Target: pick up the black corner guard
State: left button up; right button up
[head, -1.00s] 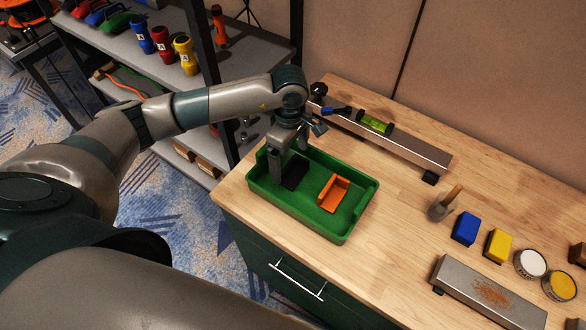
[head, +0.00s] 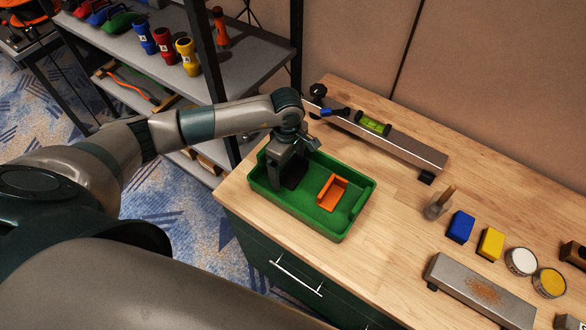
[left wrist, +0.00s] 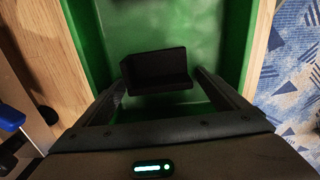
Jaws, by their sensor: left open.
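The black corner guard (head: 295,174) lies in the left part of the green tray (head: 322,228), partly hidden by my left gripper (head: 286,184) in the head view. In the left wrist view the corner guard (left wrist: 158,70) shows as a dark angled piece on the green floor of the tray (left wrist: 190,22). My left gripper (left wrist: 165,92) is open there, its two fingers standing to either side of the guard's near part. I cannot tell whether the fingers touch it. My right gripper is in neither view.
An orange corner guard (head: 332,192) lies in the same tray, to the right. A long metal bar with a green level vial (head: 374,127) lies behind the tray. A brush (head: 439,203), blue block (head: 461,227) and yellow block (head: 491,243) stand to the right.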

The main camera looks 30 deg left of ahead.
aim_at(290, 165)
pick_arm(q)
jog(key=c, duration=1.2)
jog(key=shift+o, duration=0.2)
jog(key=shift+r, duration=0.1)
jog(key=shift+r+b, duration=0.35)
jog(key=shift+b, duration=0.05)
jog(key=r, duration=0.1)
jog(key=r+b, duration=0.2)
jog(key=shift+d+r, duration=0.15)
jog(key=shift+d, duration=0.1)
jog(key=s+d+r+b, duration=0.3)
jog(key=d+r, duration=0.4)
jog(key=d, duration=0.3)
jog(key=shift+d+b, duration=0.4)
jog(key=shift+b, duration=0.15)
